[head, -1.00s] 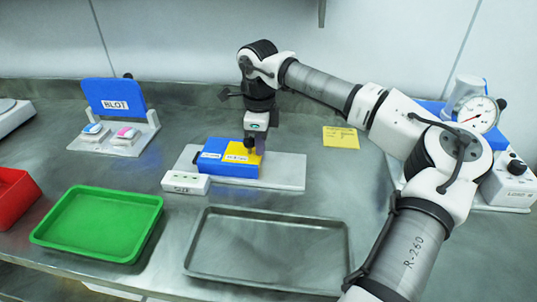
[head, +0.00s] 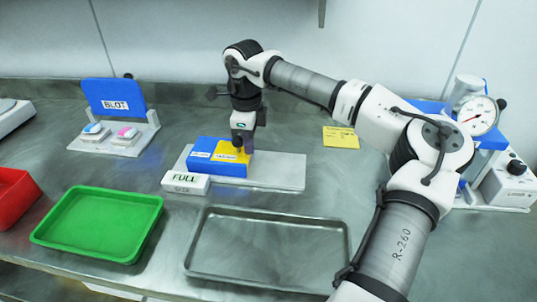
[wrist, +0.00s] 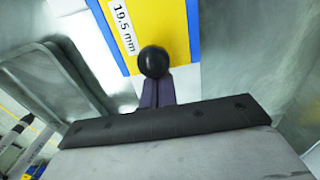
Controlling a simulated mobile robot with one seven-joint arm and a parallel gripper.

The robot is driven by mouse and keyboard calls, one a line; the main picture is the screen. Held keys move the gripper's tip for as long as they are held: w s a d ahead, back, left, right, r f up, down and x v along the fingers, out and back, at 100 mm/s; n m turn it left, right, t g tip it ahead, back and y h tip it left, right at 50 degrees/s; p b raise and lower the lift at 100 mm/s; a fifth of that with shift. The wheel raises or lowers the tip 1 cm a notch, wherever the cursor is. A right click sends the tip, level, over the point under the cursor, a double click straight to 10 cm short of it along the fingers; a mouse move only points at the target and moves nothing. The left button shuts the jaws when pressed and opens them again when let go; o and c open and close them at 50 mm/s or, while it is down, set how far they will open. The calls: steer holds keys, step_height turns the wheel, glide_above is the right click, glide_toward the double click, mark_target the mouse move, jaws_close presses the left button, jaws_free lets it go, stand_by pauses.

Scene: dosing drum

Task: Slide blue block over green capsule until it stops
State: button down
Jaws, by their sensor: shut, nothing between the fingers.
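The blue block (head: 221,169), with a yellow top piece (head: 232,154) and white labels, lies on a pale base plate (head: 280,181) in the head view. In the wrist view the yellow top (wrist: 165,22) has blue edges and a label reading "19.5 mm". A black ball knob (wrist: 152,61) shows right at my fingertips. My gripper (head: 240,148) is shut and empty, pointing down at the right part of the yellow top. Its dark fingers (wrist: 155,90) are at the knob; whether they touch it I cannot tell. No green capsule shows.
A white box reading "FULL" (head: 186,183) sits at the plate's front left. A metal tray (head: 268,278), a green tray (head: 97,258) and a red bin (head: 14,203) are in front. The BLOT stand (head: 115,98) is back left, a dial gauge (head: 478,116) right.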

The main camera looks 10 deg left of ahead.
steer(key=shift+d, duration=0.15)
steer(key=shift+d, duration=0.6)
step_height(320, 180, up, 8)
steer(key=p, duration=0.5)
steer(key=shift+r, duration=0.1)
stand_by(0.4)
